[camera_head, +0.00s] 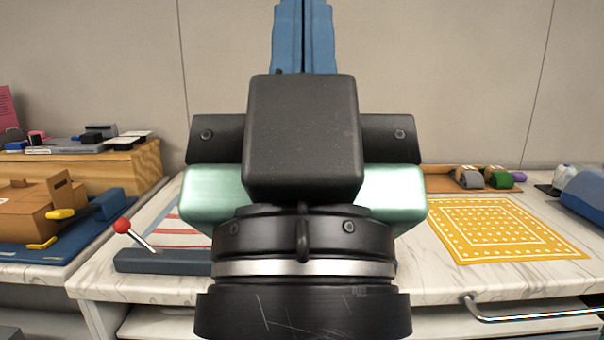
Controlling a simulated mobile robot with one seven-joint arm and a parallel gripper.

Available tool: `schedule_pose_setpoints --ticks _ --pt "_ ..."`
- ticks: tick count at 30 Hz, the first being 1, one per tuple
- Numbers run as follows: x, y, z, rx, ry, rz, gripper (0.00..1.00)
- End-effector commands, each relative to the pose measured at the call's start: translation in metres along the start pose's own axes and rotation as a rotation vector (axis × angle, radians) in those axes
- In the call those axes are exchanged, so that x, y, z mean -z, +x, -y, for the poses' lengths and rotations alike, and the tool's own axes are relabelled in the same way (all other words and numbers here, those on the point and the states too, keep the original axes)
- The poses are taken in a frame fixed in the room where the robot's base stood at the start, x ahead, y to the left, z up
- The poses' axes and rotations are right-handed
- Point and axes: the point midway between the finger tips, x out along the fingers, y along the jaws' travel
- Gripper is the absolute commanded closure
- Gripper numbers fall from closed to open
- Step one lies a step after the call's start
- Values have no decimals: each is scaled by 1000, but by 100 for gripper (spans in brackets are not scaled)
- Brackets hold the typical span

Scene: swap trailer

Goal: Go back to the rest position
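My gripper (303,140) fills the middle of the head view, seen from behind. It has a black housing with pale green parts on both sides and a black wrist with a silver ring below. Its fingertips cannot be made out clearly, so I cannot tell whether it is open or shut, or whether it holds anything. A blue upright shape (303,35) shows above the housing; I cannot tell whether it belongs to the gripper or stands behind it.
A marble-topped counter (440,280) carries a yellow dotted mat (505,232) at right and a red-knobbed lever (128,232) at left. Small coloured items (490,178) stand behind the mat. A cardboard box (40,205) lies on a blue mat (75,245) at far left.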

Motion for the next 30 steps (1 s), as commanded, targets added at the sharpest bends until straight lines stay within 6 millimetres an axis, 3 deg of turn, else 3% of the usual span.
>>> schedule_pose_setpoints --ticks 1,21,30 --pt "22 24 0 1 1 0 100" --pt "164 174 0 3 5 1 100" --pt "205 218 0 4 6 2 100"
